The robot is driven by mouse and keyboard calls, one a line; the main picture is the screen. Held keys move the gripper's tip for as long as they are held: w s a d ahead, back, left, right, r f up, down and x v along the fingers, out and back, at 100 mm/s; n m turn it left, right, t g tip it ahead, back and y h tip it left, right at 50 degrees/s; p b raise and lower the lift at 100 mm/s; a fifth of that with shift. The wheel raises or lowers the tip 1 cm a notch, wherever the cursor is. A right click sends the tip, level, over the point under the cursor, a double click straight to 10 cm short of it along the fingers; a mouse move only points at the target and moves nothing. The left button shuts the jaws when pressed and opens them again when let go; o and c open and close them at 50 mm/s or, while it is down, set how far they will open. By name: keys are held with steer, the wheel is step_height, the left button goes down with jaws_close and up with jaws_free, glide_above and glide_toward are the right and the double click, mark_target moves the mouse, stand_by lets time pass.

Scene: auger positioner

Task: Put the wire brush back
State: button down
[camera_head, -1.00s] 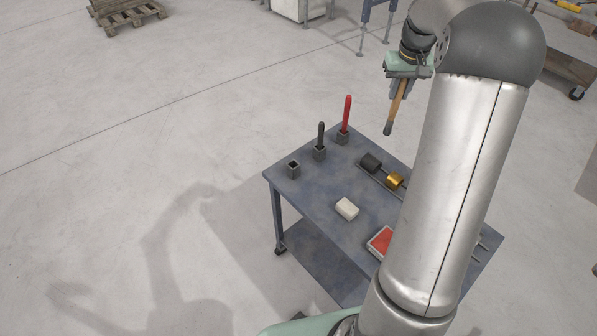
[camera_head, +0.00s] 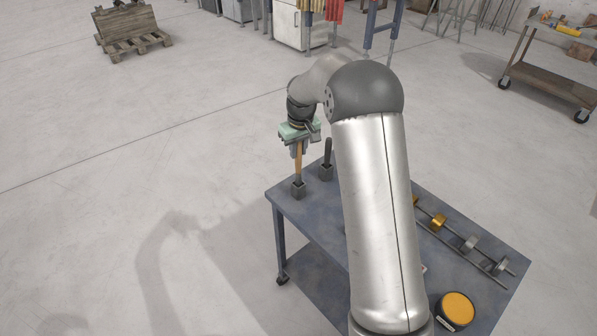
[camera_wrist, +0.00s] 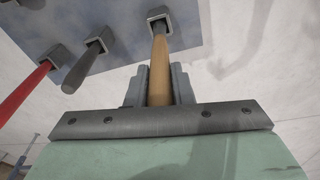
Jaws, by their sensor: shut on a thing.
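My gripper (camera_head: 299,147) is shut on the wire brush (camera_head: 299,165), a wooden-handled tool with a dark lower end, held near upright. In the wrist view the fingers (camera_wrist: 161,84) sit on both sides of the tan handle (camera_wrist: 159,60). The brush's lower end meets the mouth of the leftmost square grey holder (camera_head: 298,190), which also shows in the wrist view (camera_wrist: 157,14). How deep it sits in the holder I cannot tell. The bristles are not visible.
A black-handled tool (camera_head: 327,153) stands in the neighbouring holder (camera_head: 326,173). A red-handled tool (camera_wrist: 26,92) stands beyond it, hidden by my arm in the head view. Rollers (camera_head: 438,221) on rails and a yellow-topped round container (camera_head: 456,308) are on the blue table (camera_head: 295,213).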

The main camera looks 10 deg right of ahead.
mark_target(298, 172)
steer(key=shift+f+b, duration=1.25)
steer(key=shift+f, duration=1.3)
steer(key=shift+f, duration=0.2)
steer(key=c, duration=1.3)
jaws_free()
steer(key=shift+o, duration=0.2)
steer(key=shift+r, duration=0.15)
